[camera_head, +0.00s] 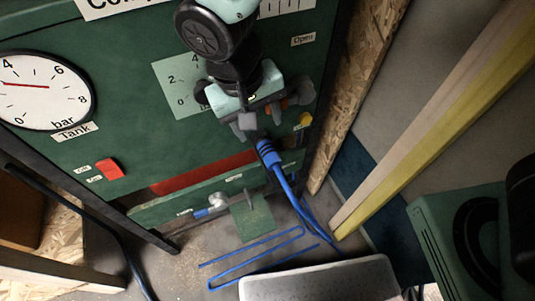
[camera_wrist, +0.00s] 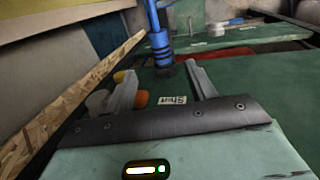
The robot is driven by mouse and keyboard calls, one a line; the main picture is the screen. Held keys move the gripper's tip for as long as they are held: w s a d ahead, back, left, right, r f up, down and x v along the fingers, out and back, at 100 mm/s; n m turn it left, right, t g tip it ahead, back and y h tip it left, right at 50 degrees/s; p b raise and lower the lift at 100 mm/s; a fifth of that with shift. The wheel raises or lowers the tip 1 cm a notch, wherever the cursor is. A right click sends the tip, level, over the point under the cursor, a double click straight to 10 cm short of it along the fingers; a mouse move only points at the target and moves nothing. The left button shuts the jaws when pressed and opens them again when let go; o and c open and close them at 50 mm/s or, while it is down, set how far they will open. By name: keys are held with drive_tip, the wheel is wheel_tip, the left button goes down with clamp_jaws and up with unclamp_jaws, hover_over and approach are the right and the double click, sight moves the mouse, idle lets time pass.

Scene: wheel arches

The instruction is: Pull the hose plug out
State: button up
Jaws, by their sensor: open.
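The blue hose plug (camera_head: 268,153) sits at the lower right of the green panel, with its blue hose (camera_head: 287,190) running down to the floor. My gripper (camera_head: 262,122) is just above the plug in the head view and partly hides the panel there. In the wrist view the plug (camera_wrist: 161,42) stands upright in the picture, with its dark base near the gap between the fingertips. My gripper's two fingers (camera_wrist: 160,70) are spread apart on either side of that gap. Nothing is held. I cannot tell whether a finger touches the plug.
The green panel (camera_head: 130,125) carries a round tank gauge (camera_head: 42,90), a red switch (camera_head: 110,169) and a yellow knob (camera_head: 305,119). Orange and grey knobs lie close to my left finger in the wrist view. A chipboard edge (camera_head: 350,85) and a yellow beam (camera_head: 440,120) stand right.

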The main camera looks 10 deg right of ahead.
sight(270, 155)
drive_tip(key=d+f, duration=0.1)
drive_tip(key=f, duration=0.3)
drive_tip(key=f+b, duration=0.1)
drive_tip(key=f, duration=0.3)
drive_tip(key=d+f+b, duration=0.1)
drive_tip(key=f, duration=0.3)
drive_tip(key=shift+w+d+f, duration=0.3)
drive_tip(key=shift+w+f, duration=0.05)
clamp_jaws()
drive_tip(key=shift+s+d, duration=0.2)
drive_tip(key=shift+s, duration=0.6)
drive_tip(key=shift+s+d, duration=0.25)
drive_tip(key=shift+s, duration=0.55)
drive_tip(key=shift+s+d, duration=0.2)
drive_tip(key=shift+s, duration=0.6)
unclamp_jaws()
drive_tip(key=shift+s, duration=0.1)
drive_tip(key=shift+r, duration=0.1)
